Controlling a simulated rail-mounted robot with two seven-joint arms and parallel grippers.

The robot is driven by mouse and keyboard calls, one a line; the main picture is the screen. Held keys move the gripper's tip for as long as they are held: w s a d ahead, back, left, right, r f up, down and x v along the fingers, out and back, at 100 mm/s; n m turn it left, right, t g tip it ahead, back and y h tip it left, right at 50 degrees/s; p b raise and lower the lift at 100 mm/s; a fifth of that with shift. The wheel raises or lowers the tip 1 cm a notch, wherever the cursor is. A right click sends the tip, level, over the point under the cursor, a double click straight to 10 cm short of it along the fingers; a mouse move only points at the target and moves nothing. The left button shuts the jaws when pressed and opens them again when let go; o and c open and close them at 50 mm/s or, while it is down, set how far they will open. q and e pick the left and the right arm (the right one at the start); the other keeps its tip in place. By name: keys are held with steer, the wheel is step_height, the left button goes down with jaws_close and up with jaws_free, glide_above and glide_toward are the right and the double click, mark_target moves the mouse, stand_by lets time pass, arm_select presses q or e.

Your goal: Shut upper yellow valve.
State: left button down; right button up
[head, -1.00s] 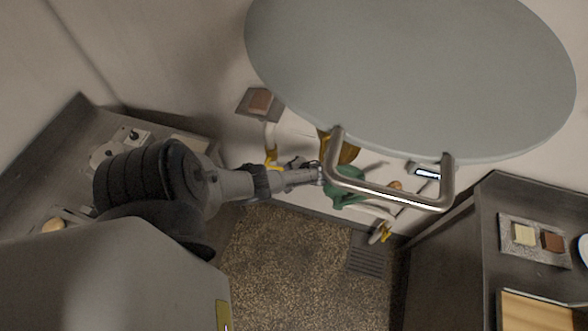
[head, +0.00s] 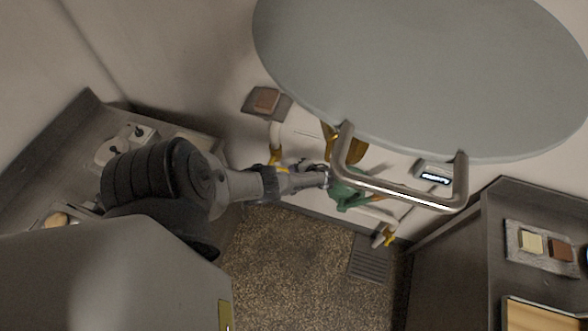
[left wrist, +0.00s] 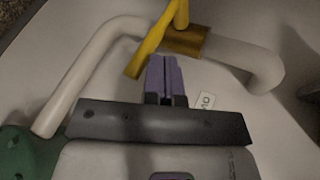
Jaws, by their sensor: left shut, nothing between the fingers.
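The upper yellow valve (head: 276,157) sits on a white pipe low on the wall, left of a green part (head: 350,195). In the left wrist view its yellow handle (left wrist: 152,50) slants down and left across the white pipe from the brass-coloured body (left wrist: 184,41). My left gripper (left wrist: 165,68) has its purple fingers shut and empty. Their tips are just right of the handle's lower end and below the body; I cannot tell whether they touch. In the head view my left arm reaches in from the left, and the fingers are hard to make out. My right gripper is not in view.
A large grey round top (head: 420,70) with a metal bar handle (head: 400,190) overhangs the pipes. A second yellow valve (head: 389,238) is lower right. Counters stand left and right (head: 445,270). A small display (head: 434,178) is on the wall. Speckled floor (head: 285,270) lies between.

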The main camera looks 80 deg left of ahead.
arm_select(q)
steer(key=r+p, duration=0.2)
steer(key=r, duration=0.1)
steer(key=r+p, duration=0.1)
steer(key=shift+w+a+r, duration=0.2)
steer(key=shift+a+r, duration=0.05)
steer(key=shift+a, duration=0.1)
steer(key=p+v, duration=0.1)
steer(key=v, duration=0.8)
steer(key=shift+w+d, duration=0.2)
steer(key=shift+d, duration=0.15)
steer(key=shift+f, duration=0.1)
